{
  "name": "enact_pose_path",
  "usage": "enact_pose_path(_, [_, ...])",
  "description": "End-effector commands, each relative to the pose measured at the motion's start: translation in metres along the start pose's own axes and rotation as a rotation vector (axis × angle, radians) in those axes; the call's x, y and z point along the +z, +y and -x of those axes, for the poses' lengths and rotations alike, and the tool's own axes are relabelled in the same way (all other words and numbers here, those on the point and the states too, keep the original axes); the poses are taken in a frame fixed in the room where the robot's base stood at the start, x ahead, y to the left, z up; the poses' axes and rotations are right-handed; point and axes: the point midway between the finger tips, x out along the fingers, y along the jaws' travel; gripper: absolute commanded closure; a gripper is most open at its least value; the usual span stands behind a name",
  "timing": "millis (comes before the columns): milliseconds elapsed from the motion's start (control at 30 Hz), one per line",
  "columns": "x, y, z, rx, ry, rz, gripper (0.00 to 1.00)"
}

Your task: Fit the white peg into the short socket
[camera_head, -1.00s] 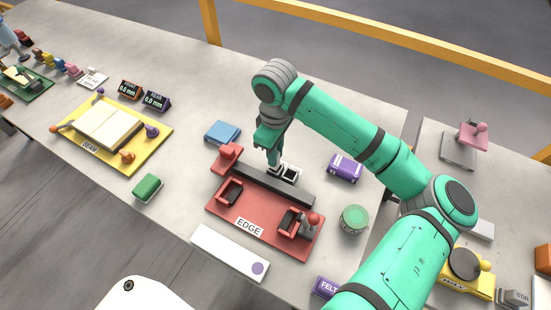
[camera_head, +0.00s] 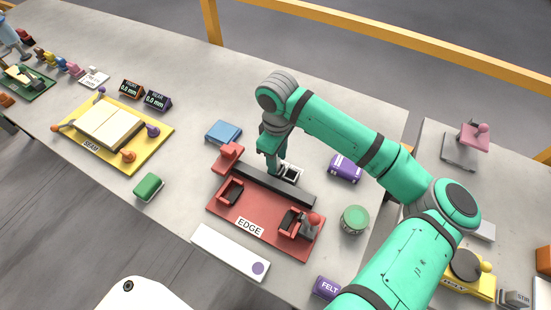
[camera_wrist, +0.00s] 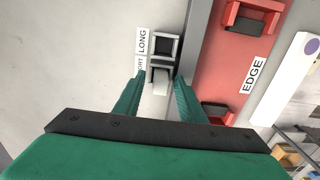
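The white peg (camera_wrist: 160,86) shows between my fingertips in the wrist view, pale and blocky, with narrow gaps to the fingers. It is at the short socket (camera_wrist: 158,67), whose label is partly hidden by a finger; how deep it sits I cannot tell. The long socket (camera_wrist: 166,46) is a dark square opening with a light rim, beside the LONG label. My gripper (camera_wrist: 160,78) appears open, its two green fingers on either side of the peg. In the head view my gripper (camera_head: 271,171) is low at the socket block (camera_head: 291,174), hiding the short socket and peg.
The red EDGE fixture (camera_head: 248,212) with its dark bar (camera_head: 275,186) lies just in front of the sockets. A blue block (camera_head: 223,132) is to the left, a purple box (camera_head: 345,168) to the right, and a green-topped jar (camera_head: 354,220) farther right.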

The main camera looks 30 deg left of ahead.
Motion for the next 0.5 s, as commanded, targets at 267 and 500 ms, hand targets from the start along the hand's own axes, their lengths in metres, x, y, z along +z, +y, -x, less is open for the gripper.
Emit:
enact_pose_path(267, [-0.004,-0.001,0.047,0.002,0.003,0.007,0.63])
enact_pose_path(500, [-0.004,-0.001,0.091,0.002,0.002,0.008,0.63])
